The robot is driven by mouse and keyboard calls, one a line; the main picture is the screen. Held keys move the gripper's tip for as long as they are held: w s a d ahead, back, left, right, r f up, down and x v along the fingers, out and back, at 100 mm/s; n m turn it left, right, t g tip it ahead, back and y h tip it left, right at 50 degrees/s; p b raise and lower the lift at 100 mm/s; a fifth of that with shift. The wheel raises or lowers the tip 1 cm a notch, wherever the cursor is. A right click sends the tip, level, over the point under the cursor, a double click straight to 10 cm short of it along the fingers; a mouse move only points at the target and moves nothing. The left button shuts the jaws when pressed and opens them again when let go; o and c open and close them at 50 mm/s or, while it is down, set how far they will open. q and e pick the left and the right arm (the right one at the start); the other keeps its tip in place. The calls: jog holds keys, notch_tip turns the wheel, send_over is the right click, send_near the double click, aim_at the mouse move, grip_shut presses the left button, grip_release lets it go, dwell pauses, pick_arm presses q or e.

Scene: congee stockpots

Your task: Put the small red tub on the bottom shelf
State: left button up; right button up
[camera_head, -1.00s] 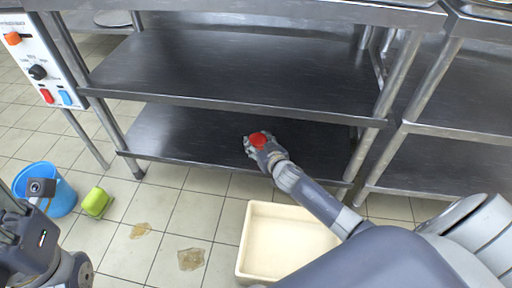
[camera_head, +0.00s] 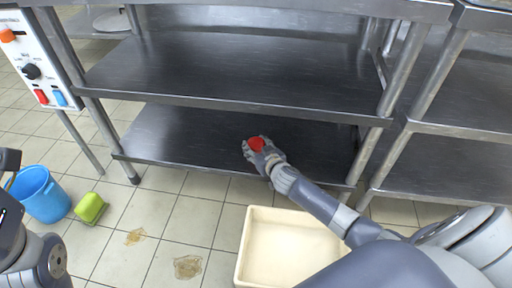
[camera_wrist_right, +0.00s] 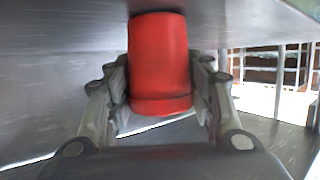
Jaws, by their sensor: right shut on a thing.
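The small red tub (camera_head: 257,143) is held in my right gripper (camera_head: 254,148), over the bottom shelf (camera_head: 175,140) of the steel rack. In the right wrist view the red tub (camera_wrist_right: 160,62) fills the space between the two fingers of my right gripper (camera_wrist_right: 160,90), which press on its sides. I cannot tell whether the tub touches the shelf. My left arm shows at the left edge, but its gripper is not clearly seen.
The middle shelf (camera_head: 240,70) hangs above the tub. A cream bin (camera_head: 285,250) stands on the floor below my right arm. A blue bucket (camera_head: 42,197), a green block (camera_head: 90,208) and brown spills (camera_head: 187,266) are on the tiles. The bottom shelf is otherwise bare.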

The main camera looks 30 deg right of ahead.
jog(key=shift+f, duration=0.1)
jog(key=o, duration=1.2)
jog(key=shift+f, duration=0.1)
